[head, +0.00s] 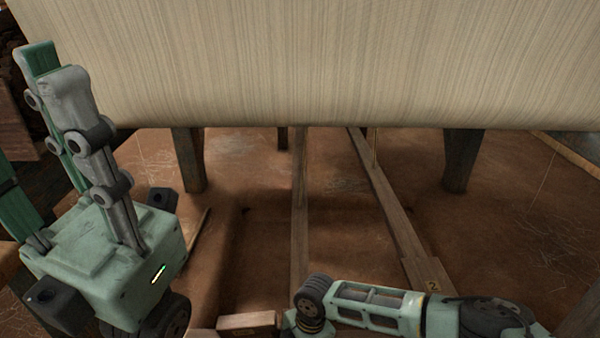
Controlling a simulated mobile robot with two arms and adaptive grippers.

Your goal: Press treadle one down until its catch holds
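Two long wooden treadle bars run under the loom. The right bar (393,208) carries a label "2" near its front end. The middle bar (299,215) shows no readable number, and my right arm hides its front end. A pale wooden block (246,321) lies at the bottom edge, left of that arm; I cannot tell whether it is a catch. My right arm reaches in low from the right, its wrist over the middle bar; its fingers do not show. My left gripper (54,62) points up at the left, clear of the treadles, its finger gap unclear.
A wide sheet of pale warp threads (330,60) hangs across the top. Dark wooden posts (188,160) and (462,160) stand on the brown earth floor (350,165). A thin cord rises by the right bar. Floor between the bars and posts is mostly clear.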

